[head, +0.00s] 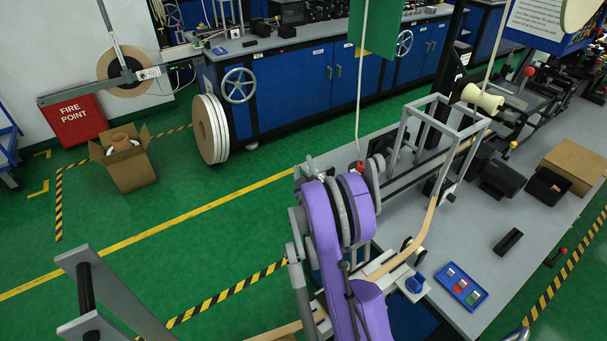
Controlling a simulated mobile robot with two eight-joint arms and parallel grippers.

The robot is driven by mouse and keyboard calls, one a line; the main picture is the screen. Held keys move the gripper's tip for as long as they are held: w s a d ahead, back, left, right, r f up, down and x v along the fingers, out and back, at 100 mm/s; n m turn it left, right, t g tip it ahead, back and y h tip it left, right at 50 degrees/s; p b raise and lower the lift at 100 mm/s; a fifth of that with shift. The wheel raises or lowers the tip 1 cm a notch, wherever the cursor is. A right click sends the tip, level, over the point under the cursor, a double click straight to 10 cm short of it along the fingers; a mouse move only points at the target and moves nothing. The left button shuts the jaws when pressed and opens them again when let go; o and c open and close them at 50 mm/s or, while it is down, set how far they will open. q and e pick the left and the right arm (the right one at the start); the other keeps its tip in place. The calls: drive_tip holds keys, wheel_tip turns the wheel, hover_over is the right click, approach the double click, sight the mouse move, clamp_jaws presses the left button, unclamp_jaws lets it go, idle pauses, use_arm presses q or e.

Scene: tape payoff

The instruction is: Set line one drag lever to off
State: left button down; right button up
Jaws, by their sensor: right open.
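My right arm, purple and grey, reaches up from the bottom centre in the head view. Its gripper (372,176) is at the arm's far end by the left edge of the grey bench, and is open. Its fingers are largely hidden behind the arm's round joints. A small red knob (360,166) shows right by the gripper; I cannot tell whether they touch. I cannot tell whether this knob belongs to the line one drag lever, and no lever label is readable. My left gripper is not in view.
The grey bench (475,270) carries a tan strip (431,215), a grey frame, a blue tray (461,287), a black block (508,241) and a cardboard box (573,166). Another red knob (529,71) stands further back.

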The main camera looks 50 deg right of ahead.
wheel_tip(320, 180, up, 6)
drive_tip(key=shift+r+p, duration=0.15)
drive_tip(key=shift+p, duration=0.15)
drive_tip(key=shift+s, duration=0.1)
